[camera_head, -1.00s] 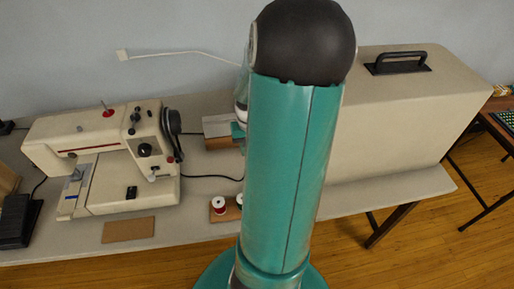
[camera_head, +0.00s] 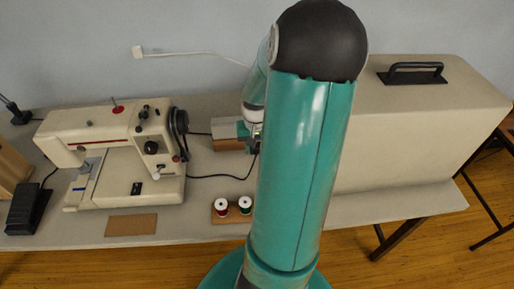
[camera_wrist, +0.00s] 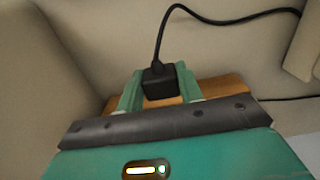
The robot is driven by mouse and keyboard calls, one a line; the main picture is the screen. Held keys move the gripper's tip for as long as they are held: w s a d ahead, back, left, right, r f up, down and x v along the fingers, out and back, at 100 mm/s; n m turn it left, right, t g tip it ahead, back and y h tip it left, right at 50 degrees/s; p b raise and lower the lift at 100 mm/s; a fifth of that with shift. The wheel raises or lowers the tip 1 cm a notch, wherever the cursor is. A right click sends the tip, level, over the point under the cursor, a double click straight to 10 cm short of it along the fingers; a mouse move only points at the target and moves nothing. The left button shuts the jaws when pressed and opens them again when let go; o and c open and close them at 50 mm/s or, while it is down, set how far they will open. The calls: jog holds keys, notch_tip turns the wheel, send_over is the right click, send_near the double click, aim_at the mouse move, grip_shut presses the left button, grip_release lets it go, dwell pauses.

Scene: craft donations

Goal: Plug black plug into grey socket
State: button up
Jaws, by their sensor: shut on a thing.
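The black plug (camera_wrist: 158,82) is between the two teal fingers of my gripper (camera_wrist: 158,88) in the wrist view. The gripper is shut on it, and its black cord rises from the plug and bends right. In the head view my gripper (camera_head: 254,131) is at the right end of a grey box (camera_head: 226,127) on a wooden block (camera_head: 228,145), partly hidden by my arm. This box looks like the grey socket; its openings do not show. The plug's front end is hidden in the wrist view, so I cannot tell whether it touches the socket.
A cream sewing machine (camera_head: 110,150) stands left, with a black pedal (camera_head: 27,208) beside it. A large beige case (camera_head: 420,130) stands right. Two thread spools (camera_head: 233,206) sit on a small stand in front. A brown card (camera_head: 131,225) lies at the table's front edge.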

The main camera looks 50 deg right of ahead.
jog(key=shift+w+d+f, duration=0.25)
jog(key=shift+w+d, duration=0.35)
jog(key=shift+d, duration=0.1)
jog(key=shift+w+d, duration=1.15)
jog(key=shift+d, duration=0.15)
jog(key=shift+w+d, duration=0.45)
jog(key=shift+d, duration=0.1)
dwell(2.3)
jog(key=o, duration=0.9)
jog(key=shift+o, duration=0.2)
notch_tip(320, 180, up, 14)
jog(key=shift+f, duration=0.1)
